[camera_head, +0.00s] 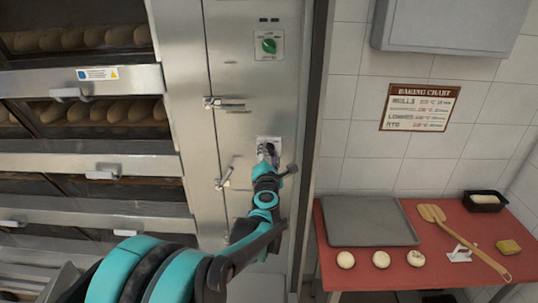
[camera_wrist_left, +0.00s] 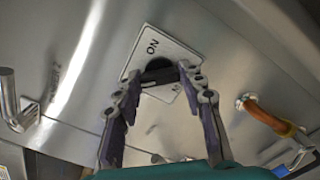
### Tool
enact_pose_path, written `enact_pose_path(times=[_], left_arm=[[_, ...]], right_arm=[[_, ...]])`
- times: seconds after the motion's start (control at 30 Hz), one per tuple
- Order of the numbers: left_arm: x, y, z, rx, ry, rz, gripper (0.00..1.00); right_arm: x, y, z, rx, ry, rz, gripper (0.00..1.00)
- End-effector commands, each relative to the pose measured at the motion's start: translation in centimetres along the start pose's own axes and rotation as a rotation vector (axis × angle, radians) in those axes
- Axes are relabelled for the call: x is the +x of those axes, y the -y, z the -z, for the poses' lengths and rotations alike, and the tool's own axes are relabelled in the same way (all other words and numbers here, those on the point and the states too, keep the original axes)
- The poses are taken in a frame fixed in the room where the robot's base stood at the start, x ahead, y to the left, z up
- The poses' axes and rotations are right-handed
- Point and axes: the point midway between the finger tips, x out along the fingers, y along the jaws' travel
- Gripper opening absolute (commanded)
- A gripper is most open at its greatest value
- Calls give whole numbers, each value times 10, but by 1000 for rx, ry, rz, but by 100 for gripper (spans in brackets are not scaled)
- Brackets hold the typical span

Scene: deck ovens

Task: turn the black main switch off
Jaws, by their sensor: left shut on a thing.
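The black main switch (camera_wrist_left: 158,73) sits on a pale plate (camera_wrist_left: 150,48) whose "ON" lettering shows upside down in the left wrist view. The plate also shows in the head view (camera_head: 263,140) on the steel oven panel. My left gripper (camera_wrist_left: 162,78) has its two fingers closed on either side of the black switch and is shut on it. In the head view the left gripper (camera_head: 268,152) is at the plate and hides the switch there. The exact angle of the switch is hard to read between the fingers. My right gripper is not in view.
A green knob (camera_head: 268,46) is higher on the panel. Latch handles (camera_head: 225,103) stick out left of the switch. Ovens with loaves are at the left. At the right, a red table (camera_head: 345,270) holds a grey tray (camera_head: 365,221), buns and a wooden peel (camera_head: 433,214).

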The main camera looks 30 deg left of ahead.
Motion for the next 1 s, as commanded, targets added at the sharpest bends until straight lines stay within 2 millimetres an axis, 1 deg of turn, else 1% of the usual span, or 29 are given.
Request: enact_pose_path(times=[0.3, 0.7, 0.73, 0.8, 1.0], left_arm=[[-1, 1, 1, -72, 0, 0, 10], [-1, 1, 1, -77, 0, 1, 10], [-1, 1, 1, -77, 0, 1, 44], [-1, 1, 1, -77, 0, 1, 60], [0, 0, 0, -75, 0, 0, 60]], right_arm=[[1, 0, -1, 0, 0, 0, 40], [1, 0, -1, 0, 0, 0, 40], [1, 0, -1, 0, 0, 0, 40], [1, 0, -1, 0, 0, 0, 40], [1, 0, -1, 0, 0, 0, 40]])
